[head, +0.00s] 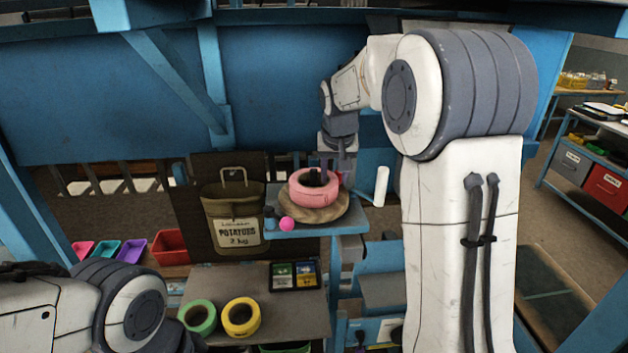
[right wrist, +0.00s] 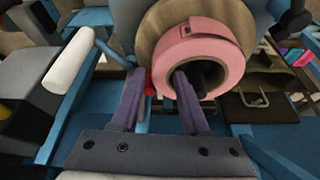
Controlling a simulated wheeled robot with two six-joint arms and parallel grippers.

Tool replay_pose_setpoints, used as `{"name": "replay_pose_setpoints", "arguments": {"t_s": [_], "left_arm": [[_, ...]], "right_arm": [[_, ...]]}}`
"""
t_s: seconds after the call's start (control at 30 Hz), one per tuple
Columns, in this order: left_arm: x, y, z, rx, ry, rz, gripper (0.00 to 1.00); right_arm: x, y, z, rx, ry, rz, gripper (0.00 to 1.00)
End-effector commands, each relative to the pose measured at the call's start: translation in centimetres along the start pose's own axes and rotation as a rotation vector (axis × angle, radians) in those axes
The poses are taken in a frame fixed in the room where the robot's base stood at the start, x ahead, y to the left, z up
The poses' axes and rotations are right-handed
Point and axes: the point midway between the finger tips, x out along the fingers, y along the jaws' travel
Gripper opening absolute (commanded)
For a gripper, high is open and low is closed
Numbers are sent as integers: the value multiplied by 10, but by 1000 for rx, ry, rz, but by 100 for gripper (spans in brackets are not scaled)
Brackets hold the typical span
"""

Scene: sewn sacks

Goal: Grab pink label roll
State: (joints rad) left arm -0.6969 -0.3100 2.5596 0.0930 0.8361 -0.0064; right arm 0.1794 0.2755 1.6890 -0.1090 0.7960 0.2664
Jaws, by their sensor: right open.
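The pink label roll (head: 314,192) lies flat on a round tan disc (head: 325,213) on a small raised shelf. It also shows in the right wrist view (right wrist: 193,52), with a dark opening in its middle. My right gripper (head: 334,170) is at the back of the roll, pointing down. In the right wrist view my right gripper (right wrist: 157,82) is open, with one finger in front of the roll's opening and the other outside its rim. I cannot tell whether either finger touches the roll. My left gripper is out of view.
A pink ball (head: 287,224) sits by the disc's front left. A white cylinder (head: 381,186) stands to the right. A potato sack (head: 233,218) is at left. Green (head: 198,317) and yellow (head: 241,317) rolls lie on the lower shelf (head: 285,323).

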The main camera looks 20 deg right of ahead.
Motion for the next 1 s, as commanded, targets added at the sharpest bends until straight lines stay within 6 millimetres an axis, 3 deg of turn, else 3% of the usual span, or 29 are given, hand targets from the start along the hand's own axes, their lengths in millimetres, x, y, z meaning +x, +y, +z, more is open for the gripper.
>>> {"name": "replay_pose_setpoints", "arguments": {"t_s": [0.13, 0.37, 0.47, 0.5, 0.83, 1.0], "left_arm": [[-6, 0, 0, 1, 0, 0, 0], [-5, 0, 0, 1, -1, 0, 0], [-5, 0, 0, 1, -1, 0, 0], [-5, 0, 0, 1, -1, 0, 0], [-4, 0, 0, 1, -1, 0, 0], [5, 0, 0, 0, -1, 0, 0]], "right_arm": [[13, 0, 0, 0, 0, 0, 45], [15, 0, 0, 0, 1, 0, 45], [15, 0, 0, 0, 2, 0, 6], [15, 0, 0, 0, 2, 0, 0], [12, 0, -2, 0, 5, -1, 0], [-7, 0, -10, 2, 9, -2, 0]]}}
